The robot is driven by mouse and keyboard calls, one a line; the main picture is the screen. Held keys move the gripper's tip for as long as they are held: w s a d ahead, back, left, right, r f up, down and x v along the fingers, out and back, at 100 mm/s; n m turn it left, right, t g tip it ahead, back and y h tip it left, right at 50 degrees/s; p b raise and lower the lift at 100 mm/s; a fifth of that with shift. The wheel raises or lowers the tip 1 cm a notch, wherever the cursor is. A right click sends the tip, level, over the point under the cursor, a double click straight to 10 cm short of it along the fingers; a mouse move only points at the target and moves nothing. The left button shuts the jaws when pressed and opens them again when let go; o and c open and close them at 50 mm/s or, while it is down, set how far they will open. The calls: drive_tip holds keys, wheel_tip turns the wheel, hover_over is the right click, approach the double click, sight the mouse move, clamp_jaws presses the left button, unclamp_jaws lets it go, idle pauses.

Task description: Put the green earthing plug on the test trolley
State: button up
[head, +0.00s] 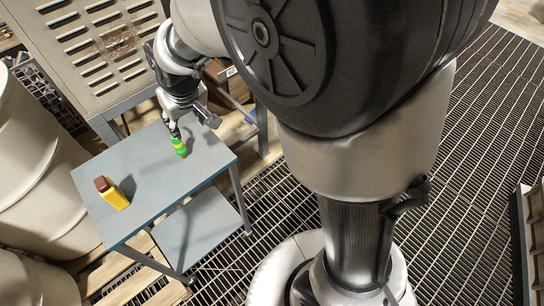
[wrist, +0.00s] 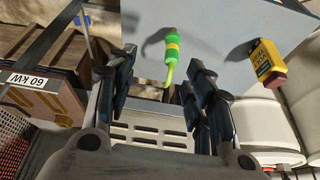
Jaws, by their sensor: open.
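The green earthing plug (head: 179,146), with a yellow band and a brownish end, is at the grey top of the test trolley (head: 150,172), near its right side. In the wrist view the plug (wrist: 173,47) shows against the trolley top (wrist: 215,20), with its thin green tail pointing back between my fingers. My gripper (head: 173,128) is just above the plug, pointing down. In the wrist view my gripper (wrist: 161,62) is open, with a finger on each side of the tail and space between. I cannot tell whether the plug stands or leans.
Pale drums (head: 35,165) stand left. A louvred cabinet (head: 85,45) is behind the trolley.

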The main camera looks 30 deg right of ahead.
drive_tip(key=s+d+r+m, duration=0.1)
drive_tip(key=s+d+r, duration=0.7)
drive_tip(key=s, duration=0.4)
drive_tip(key=s+d+m+h, duration=0.1)
drive_tip(key=s+d, duration=0.2)
drive_tip(key=s, duration=1.1)
drive_tip(key=shift+d+r+m, duration=0.3)
drive_tip(key=shift+d+r, duration=0.05)
drive_tip(key=shift+r, duration=0.1)
drive_tip(key=shift+c, duration=0.4)
